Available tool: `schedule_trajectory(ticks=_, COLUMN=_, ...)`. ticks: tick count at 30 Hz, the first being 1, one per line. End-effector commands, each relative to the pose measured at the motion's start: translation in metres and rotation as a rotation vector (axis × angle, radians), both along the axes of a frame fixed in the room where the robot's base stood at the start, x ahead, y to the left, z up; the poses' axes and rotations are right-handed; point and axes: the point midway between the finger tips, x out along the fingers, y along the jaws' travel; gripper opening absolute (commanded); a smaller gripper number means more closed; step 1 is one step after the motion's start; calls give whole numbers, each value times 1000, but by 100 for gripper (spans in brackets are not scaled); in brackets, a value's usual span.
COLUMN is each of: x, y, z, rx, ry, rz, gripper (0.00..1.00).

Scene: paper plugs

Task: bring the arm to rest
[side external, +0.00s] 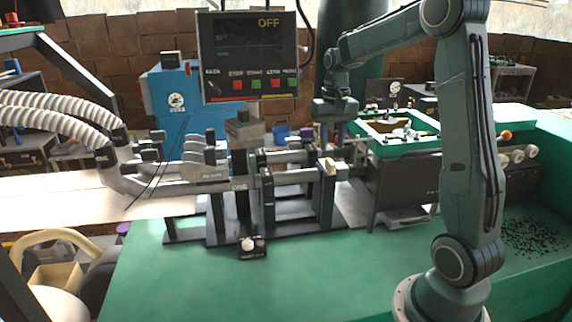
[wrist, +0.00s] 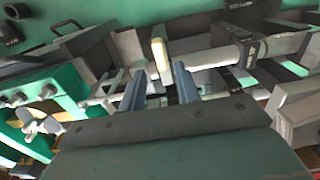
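My gripper (side external: 331,138) hangs pointing down beside the right end of the grey clamp machine (side external: 240,185), behind its front rail in the side view. In the wrist view the two blue-grey fingers of my gripper (wrist: 161,72) stand apart, with nothing visible between them. A cream block (side external: 330,167) sits on the end of the machine's front rail. In the wrist view a cream block (wrist: 159,54) shows just beyond the fingertips; I cannot tell its exact distance from them. No loose paper plug can be made out.
A control panel (side external: 248,55) reading OFF hangs above the machine. A green-framed tray (side external: 400,150) stands right of my gripper. White corrugated hoses (side external: 50,115) enter at left. A small knob box (side external: 252,247) sits on the green table (side external: 200,285), whose front is clear. Dark bits (side external: 532,238) lie at right.

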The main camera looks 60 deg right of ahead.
Motion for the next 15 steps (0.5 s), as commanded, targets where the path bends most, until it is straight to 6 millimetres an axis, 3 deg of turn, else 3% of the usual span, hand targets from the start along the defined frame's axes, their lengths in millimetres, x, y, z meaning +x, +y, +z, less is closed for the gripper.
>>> schedule_trajectory(ticks=15, x=0, y=1, z=7, rx=-1, ry=-1, rz=2, gripper=33)
